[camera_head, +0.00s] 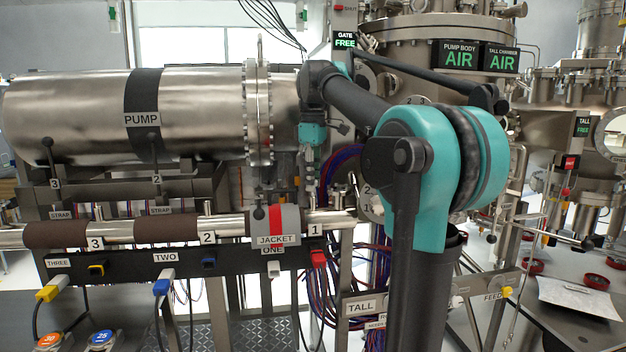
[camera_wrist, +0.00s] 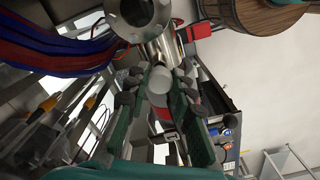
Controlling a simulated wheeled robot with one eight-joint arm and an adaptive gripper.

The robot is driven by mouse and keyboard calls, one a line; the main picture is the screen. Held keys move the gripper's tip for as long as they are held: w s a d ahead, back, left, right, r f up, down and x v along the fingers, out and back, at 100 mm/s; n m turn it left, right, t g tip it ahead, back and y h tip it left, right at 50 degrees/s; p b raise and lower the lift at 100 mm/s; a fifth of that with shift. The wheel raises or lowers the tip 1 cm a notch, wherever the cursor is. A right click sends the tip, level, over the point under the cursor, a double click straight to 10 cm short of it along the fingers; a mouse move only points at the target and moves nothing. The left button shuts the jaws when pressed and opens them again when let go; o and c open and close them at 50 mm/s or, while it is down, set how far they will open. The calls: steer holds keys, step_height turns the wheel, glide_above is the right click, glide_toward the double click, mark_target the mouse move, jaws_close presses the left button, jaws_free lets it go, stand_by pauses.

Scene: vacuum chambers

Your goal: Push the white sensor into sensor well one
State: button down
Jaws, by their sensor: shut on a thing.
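My gripper (camera_head: 308,178) points down above the pipe's right end, close to the stub by the label 1 (camera_head: 315,230). In the wrist view my gripper (camera_wrist: 165,95) has its green fingers closed about a pale, rounded thing (camera_wrist: 158,80), which looks like the white sensor. The fingers hide most of it. The small stub by the label 1 (camera_head: 313,208), apparently sensor well one, rises from the pipe. I cannot tell whether the sensor's tip is inside it or above it.
A jacket (camera_head: 277,240) with a red stripe wraps the pipe (camera_head: 186,228) left of the stub. The large pump (camera_head: 70,105) stands behind, and cables hang below the pipe.

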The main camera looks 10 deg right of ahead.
steer(key=shift+f, duration=0.65)
stand_by(0.5)
steer(key=c, duration=1.2)
jaws_free()
steer(key=shift+r, duration=3.45)
